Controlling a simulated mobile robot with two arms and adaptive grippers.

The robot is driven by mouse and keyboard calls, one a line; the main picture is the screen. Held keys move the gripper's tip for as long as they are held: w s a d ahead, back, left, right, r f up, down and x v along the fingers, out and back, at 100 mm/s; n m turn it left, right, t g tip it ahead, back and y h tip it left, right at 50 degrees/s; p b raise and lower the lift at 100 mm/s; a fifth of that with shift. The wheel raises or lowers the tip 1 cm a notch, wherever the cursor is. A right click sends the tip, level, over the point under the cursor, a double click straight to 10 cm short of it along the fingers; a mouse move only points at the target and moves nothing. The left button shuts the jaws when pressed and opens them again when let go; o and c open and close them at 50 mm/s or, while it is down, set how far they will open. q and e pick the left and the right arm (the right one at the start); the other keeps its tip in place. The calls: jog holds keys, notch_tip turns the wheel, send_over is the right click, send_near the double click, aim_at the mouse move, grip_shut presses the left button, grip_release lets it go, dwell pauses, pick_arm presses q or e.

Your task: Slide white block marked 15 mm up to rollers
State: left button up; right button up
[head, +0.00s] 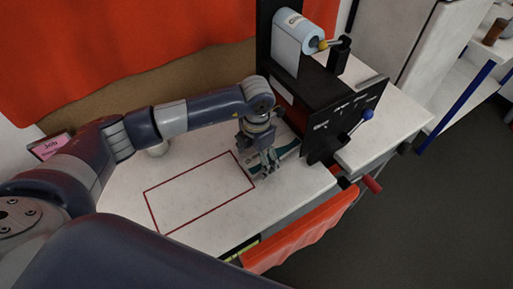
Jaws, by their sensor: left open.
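My left gripper (265,168) is open and points down at the table near the right corner of the red outlined rectangle, just left of the black machine (318,120). A teal and pale item (287,150) lies beside the fingers, partly hidden by them; I cannot tell whether they touch it. I cannot make out a white block marked 15 mm. The rollers inside the machine are not clearly visible. My right gripper is not in view.
The white table (200,220) is clear inside the red outline. A pale blue roll (297,35) sits on top of the machine. A blue-knobbed lever (367,114) and a red handle (372,184) stick out. Orange cloth (300,235) hangs at the front edge. A pink sign (52,146) stands left.

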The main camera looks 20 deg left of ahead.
pick_arm(q)
jog(key=shift+f, duration=0.1)
jog(key=shift+c, duration=0.6)
jog(key=c, duration=1.1)
jog(key=shift+w, duration=0.1)
